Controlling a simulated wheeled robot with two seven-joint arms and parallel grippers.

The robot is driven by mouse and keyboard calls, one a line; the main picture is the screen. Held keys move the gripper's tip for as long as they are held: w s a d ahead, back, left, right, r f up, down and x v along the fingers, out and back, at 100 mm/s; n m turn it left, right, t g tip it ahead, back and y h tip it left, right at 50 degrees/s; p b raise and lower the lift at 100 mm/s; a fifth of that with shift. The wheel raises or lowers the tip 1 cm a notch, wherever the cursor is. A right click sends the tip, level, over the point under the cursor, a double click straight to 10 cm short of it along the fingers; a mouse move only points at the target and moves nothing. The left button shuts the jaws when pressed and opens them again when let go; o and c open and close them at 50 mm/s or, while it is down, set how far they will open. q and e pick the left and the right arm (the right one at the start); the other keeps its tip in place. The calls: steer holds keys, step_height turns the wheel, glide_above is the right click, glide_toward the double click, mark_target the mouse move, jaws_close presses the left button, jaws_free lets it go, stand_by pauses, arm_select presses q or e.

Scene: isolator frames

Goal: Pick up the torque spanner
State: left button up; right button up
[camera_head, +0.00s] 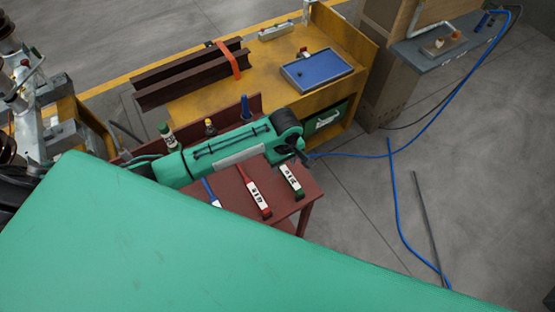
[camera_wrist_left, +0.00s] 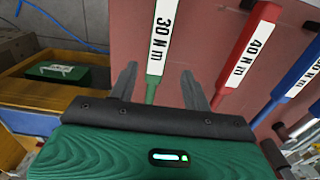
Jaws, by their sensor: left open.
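Several torque spanners lie on a dark red table (camera_head: 232,183). The green one (camera_head: 292,180) reads "30 N m" in the left wrist view (camera_wrist_left: 160,45). The red one (camera_head: 258,192) reads "40 N m" there (camera_wrist_left: 250,55). A blue one (camera_head: 211,192) lies beyond it, partly hidden by my arm in the head view; it also shows at the right of the wrist view (camera_wrist_left: 300,75). My left gripper (camera_head: 301,156) is open near the green spanner. In the wrist view its fingers (camera_wrist_left: 158,74) stand either side of the green spanner's lower end; I cannot tell contact.
A yellow bench (camera_head: 199,107) behind holds a blue tray (camera_head: 318,69) and dark steel beams (camera_head: 190,77). A green box (camera_head: 326,118) sits in its shelf. Small bottles (camera_head: 167,135) stand behind my arm. A blue hose (camera_head: 397,190) crosses the floor at right.

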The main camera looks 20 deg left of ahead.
mark_target(285, 170)
arm_select(q)
steer(key=shift+d+f+p, duration=0.1)
steer(key=shift+f+p, duration=0.2)
steer(key=shift+f, duration=0.2)
steer(key=shift+w+d+f+p, duration=0.15)
steer(key=shift+f+p, duration=0.5)
steer(key=shift+f, duration=1.6)
steer(key=c, duration=0.9)
jaws_close()
steer(key=shift+r, duration=0.2)
